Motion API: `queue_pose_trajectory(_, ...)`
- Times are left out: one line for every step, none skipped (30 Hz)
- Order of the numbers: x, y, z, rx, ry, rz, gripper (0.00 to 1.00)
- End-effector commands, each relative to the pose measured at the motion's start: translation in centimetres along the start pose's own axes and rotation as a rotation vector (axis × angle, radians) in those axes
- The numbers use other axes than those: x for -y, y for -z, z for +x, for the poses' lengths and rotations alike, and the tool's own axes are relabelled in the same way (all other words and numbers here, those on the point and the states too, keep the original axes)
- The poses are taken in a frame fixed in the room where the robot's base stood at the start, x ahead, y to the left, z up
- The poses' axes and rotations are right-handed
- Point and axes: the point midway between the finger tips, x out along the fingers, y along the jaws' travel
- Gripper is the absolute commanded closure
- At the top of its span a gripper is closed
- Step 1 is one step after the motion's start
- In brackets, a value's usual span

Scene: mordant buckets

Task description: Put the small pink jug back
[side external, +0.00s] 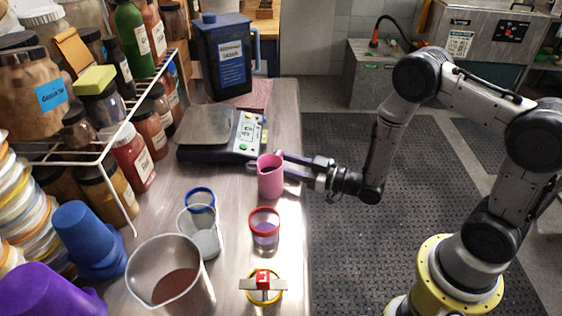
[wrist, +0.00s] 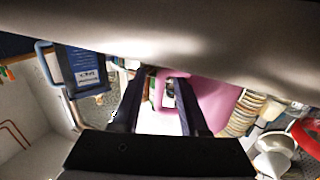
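The small pink jug (side external: 270,178) is upright at the right side of the steel bench, in front of the scale. In the wrist view the jug (wrist: 207,100) fills the area right of centre, beyond the fingers. My gripper (side external: 287,166) reaches in from the right, level with the jug. Its two fingers are apart, and the wrist view shows a gap between the fingertips (wrist: 160,76). Part of the jug's pink handle shows in that gap. I cannot tell whether either finger touches the jug.
The scale (side external: 207,127) and a dark blue lidded jug (side external: 222,60) stand behind. A red-rimmed cup (side external: 264,236), a blue-rimmed beaker (side external: 203,235), a steel bucket (side external: 141,268) and a yellow-rimmed pot (side external: 263,297) stand nearer. A jar rack (side external: 104,150) lines the left.

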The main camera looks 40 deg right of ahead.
Motion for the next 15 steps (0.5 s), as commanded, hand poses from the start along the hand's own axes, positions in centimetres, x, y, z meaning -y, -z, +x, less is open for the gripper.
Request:
queue_pose_trajectory(0.0,0.0,0.0,0.000,0.000,0.000,0.57)
queue_pose_trajectory(0.0,0.0,0.0,0.000,0.000,0.000,0.57)
queue_pose_trajectory(0.0,0.0,0.0,0.000,0.000,0.000,0.57)
queue_pose_trajectory(0.0,0.1,0.0,0.000,0.000,0.000,0.57)
queue_pose_trajectory(0.0,0.1,0.0,-0.001,0.000,0.000,0.57)
queue_pose_trajectory(0.0,0.3,0.0,-0.001,0.000,-0.001,0.57)
queue_pose_trajectory(0.0,0.5,0.0,-0.002,0.000,-0.001,0.57)
queue_pose_trajectory(0.0,0.3,-0.3,0.001,-0.001,0.000,0.57)
queue_pose_trajectory(-0.1,0.3,-0.8,0.002,-0.001,0.001,0.57)
queue_pose_trajectory(-0.1,0.3,-1.2,0.001,-0.002,0.000,0.57)
queue_pose_trajectory(-0.1,0.3,-1.6,0.001,-0.003,0.000,0.57)
queue_pose_trajectory(-0.1,0.3,-2.4,0.002,-0.004,0.000,0.57)
queue_pose_trajectory(-0.1,0.3,-3.0,0.002,-0.004,0.001,0.57)
queue_pose_trajectory(-0.2,0.3,-3.6,0.001,-0.006,0.001,0.57)
queue_pose_trajectory(-0.2,0.3,-4.5,0.003,-0.006,0.002,0.57)
